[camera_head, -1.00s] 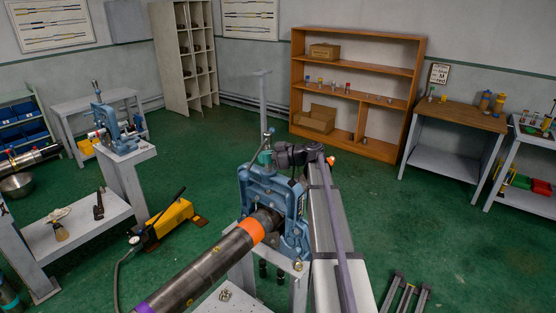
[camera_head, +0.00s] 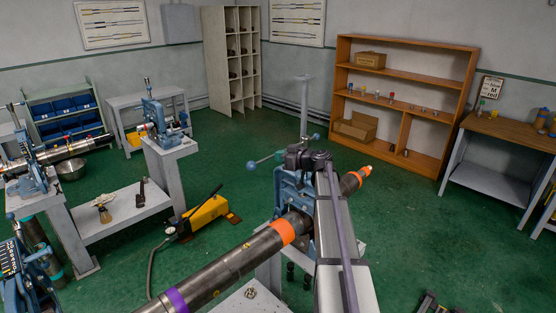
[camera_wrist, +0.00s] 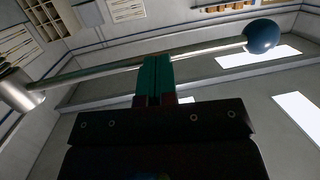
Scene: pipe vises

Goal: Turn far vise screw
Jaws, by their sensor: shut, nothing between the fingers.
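A blue vise (camera_head: 290,190) stands at centre in the head view, around a grey pipe (camera_head: 245,255) with orange and purple bands. Its screw has a steel cross handle with a blue ball (camera_head: 251,165) at the left end and another ball at the right. My gripper (camera_wrist: 155,62) is at the top of this vise; its teal fingers are shut and empty. In the wrist view the handle bar (camera_wrist: 105,69) runs across by the fingertips, with a blue ball (camera_wrist: 262,36) at right and the screw head (camera_wrist: 20,90) at left. Contact is unclear. The arm hides much of the vise in the head view.
Another blue vise (camera_head: 155,120) stands on a grey stand at back left; more vises and a pipe are at far left. A yellow pump (camera_head: 205,215) lies on the floor. A wooden shelf (camera_head: 405,70) and bench (camera_head: 515,130) stand behind right. Green floor between is clear.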

